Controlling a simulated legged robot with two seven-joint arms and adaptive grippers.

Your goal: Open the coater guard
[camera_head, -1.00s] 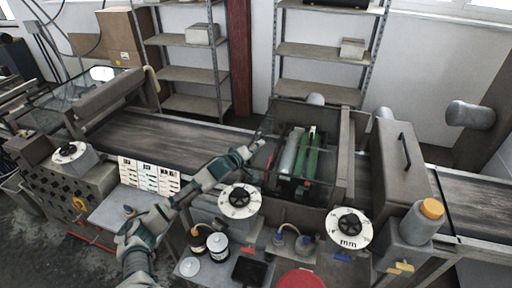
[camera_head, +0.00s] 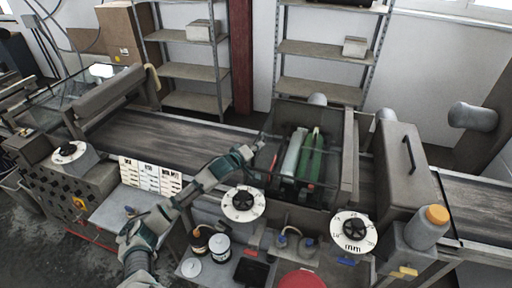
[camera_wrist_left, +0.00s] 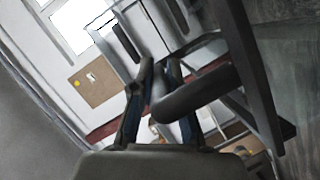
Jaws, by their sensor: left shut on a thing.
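The coater guard (camera_head: 300,108) is a see-through, dark-framed cover at the coater in the middle of the head view. A pale roller and a green roller (camera_head: 311,155) show below and through it. My left gripper (camera_head: 259,146) is at the guard's left side. My right gripper is not in view.
A conveyor belt (camera_head: 165,140) runs left of the coater. Two white dials (camera_head: 243,204) (camera_head: 352,232) stand in front. A grey housing with a handle (camera_head: 402,165) is at the right. Jars (camera_head: 217,246) and a red disc (camera_head: 301,279) sit at the front. Shelves stand behind.

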